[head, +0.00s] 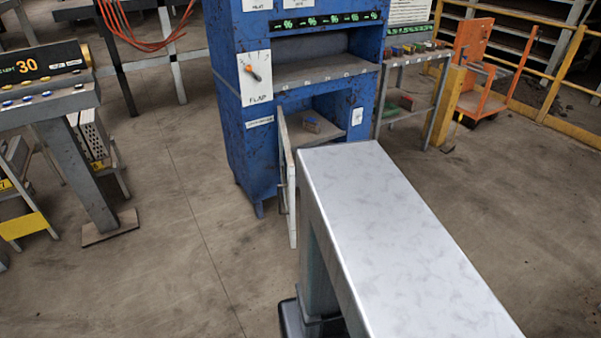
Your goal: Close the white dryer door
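The dryer (258,160) is a worn blue metal cabinet in the upper middle of the head view. Its white door (288,180) stands open, swung out toward me from the left side of the lower compartment, and shows nearly edge-on. A dark handle shows on the door's left face. My large pale arm link covers the lower right of the compartment and the ground in front. My gripper is not in view.
A grey control stand (85,175) with a "30" display is at the left, beside a step stool (25,215). A side table (405,58) and an orange cart (475,60) stand right of the dryer, near yellow railings (560,60). The floor left of the door is clear.

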